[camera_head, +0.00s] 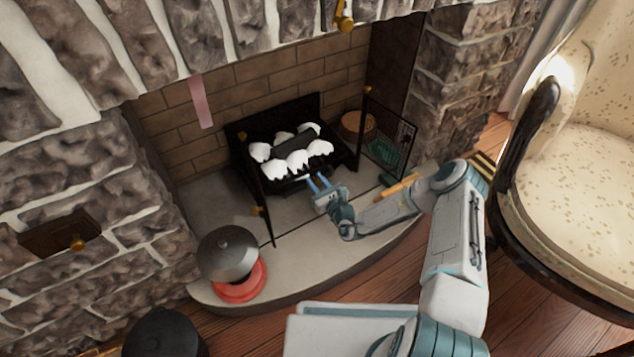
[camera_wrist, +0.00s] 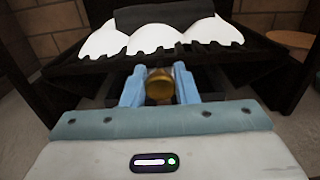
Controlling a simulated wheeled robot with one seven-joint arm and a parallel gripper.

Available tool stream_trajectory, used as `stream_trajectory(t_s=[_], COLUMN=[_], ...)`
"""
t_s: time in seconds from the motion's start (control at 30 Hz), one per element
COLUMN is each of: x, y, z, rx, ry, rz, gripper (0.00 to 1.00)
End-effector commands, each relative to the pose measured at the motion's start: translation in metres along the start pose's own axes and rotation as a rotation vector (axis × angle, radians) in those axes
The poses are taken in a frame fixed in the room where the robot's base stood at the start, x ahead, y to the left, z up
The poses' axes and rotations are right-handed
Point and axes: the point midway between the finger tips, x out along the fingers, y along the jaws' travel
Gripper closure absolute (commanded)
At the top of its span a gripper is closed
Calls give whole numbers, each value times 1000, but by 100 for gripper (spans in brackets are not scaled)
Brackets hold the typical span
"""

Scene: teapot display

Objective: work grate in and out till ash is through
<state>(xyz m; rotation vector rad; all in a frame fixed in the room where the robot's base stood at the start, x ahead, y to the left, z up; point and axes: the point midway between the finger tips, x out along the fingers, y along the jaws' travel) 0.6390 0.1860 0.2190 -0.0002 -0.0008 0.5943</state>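The black grate (camera_head: 268,172) stands inside the brick fireplace, with several white ash heaps (camera_head: 298,160) and a dark log (camera_head: 294,146) on top. The wrist view shows the grate's toothed front edge (camera_wrist: 250,48) and the white heaps (camera_wrist: 157,37) close ahead. My gripper (camera_head: 318,184) is low at the front of the grate. In the wrist view its two blue fingers (camera_wrist: 159,88) lie on either side of a brass knob (camera_wrist: 159,86) and appear to touch it. What the knob joins to, and the space under the grate, are hidden.
Open mesh screen doors stand left (camera_head: 259,195) and right (camera_head: 388,138) of the opening. A grey-lidded pot (camera_head: 228,253) on a red base sits at the hearth's front left. A round wooden thing (camera_head: 357,125) is behind right. An armchair (camera_head: 570,180) stands at the right.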

Motion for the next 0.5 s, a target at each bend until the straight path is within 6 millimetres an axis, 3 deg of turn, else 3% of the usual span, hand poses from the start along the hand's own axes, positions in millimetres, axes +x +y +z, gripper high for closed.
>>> stream_trajectory(t_s=[0.17, 0.5], x=[-8, -45], y=[-1, 0], z=[1, 0], rx=[0, 1], ry=[3, 4], rz=[-1, -1], gripper=[100, 100])
